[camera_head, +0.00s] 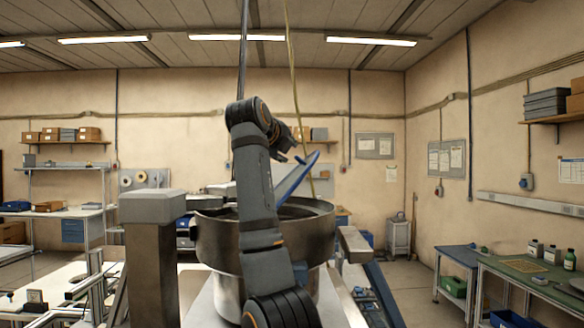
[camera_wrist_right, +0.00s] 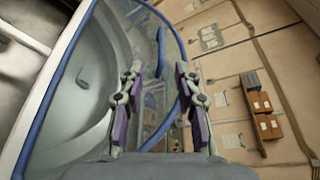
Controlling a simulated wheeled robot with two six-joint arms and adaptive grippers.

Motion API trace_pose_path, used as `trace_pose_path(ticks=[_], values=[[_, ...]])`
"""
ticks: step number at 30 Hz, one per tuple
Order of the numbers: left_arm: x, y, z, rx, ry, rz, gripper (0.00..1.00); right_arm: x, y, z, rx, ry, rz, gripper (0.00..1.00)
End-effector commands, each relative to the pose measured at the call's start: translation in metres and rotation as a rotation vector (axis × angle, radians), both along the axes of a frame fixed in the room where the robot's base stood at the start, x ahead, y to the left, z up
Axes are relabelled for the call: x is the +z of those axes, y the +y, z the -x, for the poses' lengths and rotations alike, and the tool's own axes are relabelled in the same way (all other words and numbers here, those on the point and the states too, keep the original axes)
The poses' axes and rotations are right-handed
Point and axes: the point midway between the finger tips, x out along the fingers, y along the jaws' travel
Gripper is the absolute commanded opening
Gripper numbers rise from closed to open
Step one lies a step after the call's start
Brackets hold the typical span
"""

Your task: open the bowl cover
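The metal bowl (camera_head: 312,238) stands in front of me, partly hidden behind my right arm. Its blue-edged, see-through cover (camera_head: 293,180) is tilted up steeply, its raised edge toward the right. My right gripper (camera_head: 301,155) is at the raised edge. In the right wrist view, the gripper (camera_wrist_right: 159,70) has its fingers apart, with nothing clamped between them. The cover's blue rim (camera_wrist_right: 183,60) curves past the right finger, and a short blue bar (camera_wrist_right: 161,50) shows beyond the fingertips. The bowl's grey inside (camera_wrist_right: 85,75) fills the left. My left gripper is not in view.
A grey post (camera_head: 152,245) stands left of the bowl. A green-topped bench (camera_head: 515,275) with bottles is at the right. A workbench (camera_head: 65,213) and shelves line the left wall. Open floor (camera_head: 410,280) lies between the bowl and the right benches.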

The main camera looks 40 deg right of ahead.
Motion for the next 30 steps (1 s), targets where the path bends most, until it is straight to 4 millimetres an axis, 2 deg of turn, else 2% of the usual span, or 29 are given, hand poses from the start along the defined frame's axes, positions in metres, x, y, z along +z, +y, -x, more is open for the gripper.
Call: trace_pose_path(ticks=[5, 15, 19, 24, 30], values=[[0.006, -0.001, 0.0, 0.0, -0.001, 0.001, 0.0, 0.003, -0.006, -0.003, -0.002, 0.005, 0.006, 0.33], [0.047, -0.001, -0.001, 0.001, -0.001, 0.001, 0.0, -0.007, -0.063, -0.036, -0.003, 0.009, 0.005, 0.33], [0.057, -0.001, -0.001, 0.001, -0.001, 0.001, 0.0, -0.012, -0.079, -0.046, -0.001, 0.006, 0.004, 0.33], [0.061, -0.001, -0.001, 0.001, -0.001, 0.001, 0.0, -0.018, -0.089, -0.051, 0.0, 0.003, 0.005, 0.33], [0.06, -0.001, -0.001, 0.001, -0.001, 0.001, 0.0, -0.019, -0.089, -0.052, 0.0, 0.002, 0.005, 0.33]])
